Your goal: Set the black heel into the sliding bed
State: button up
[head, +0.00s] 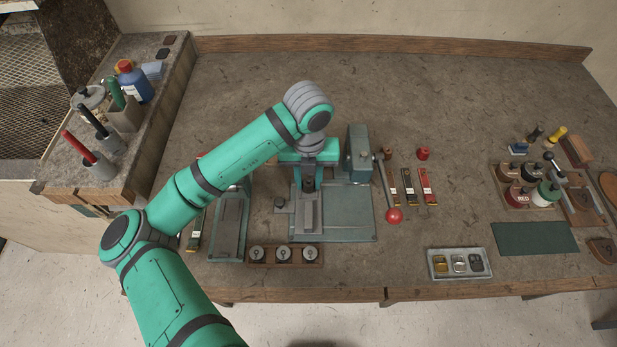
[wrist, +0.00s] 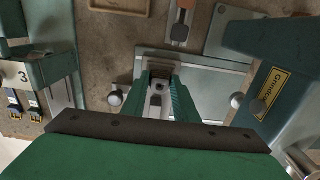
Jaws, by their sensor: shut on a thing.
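My gripper (head: 308,184) is over the rear end of the sliding bed, on the teal machine in the middle of the bench. The sliding bed (head: 309,216) is a narrow grey metal strip on a flat plate. My gripper is shut on a small dark piece, the black heel (head: 308,172), mostly hidden by the fingers. In the wrist view the two green fingers (wrist: 160,92) stand close together over grey metal parts. I cannot tell whether the heel touches the bed.
A grey-teal machine block (head: 359,154) with a red-knobbed lever (head: 394,215) stands close to the right of my gripper. A wooden rack (head: 285,263) with three round pieces lies in front. A teal stand (head: 230,225) is to the left. The bench's back is clear.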

aim_at(308, 183)
jog(key=shift+f, duration=0.35)
jog(key=o, duration=0.8)
jog(key=shift+c, duration=0.2)
notch_tip(308, 183, up, 11)
dwell(0.8)
jog(key=shift+f, duration=0.1)
dwell(0.5)
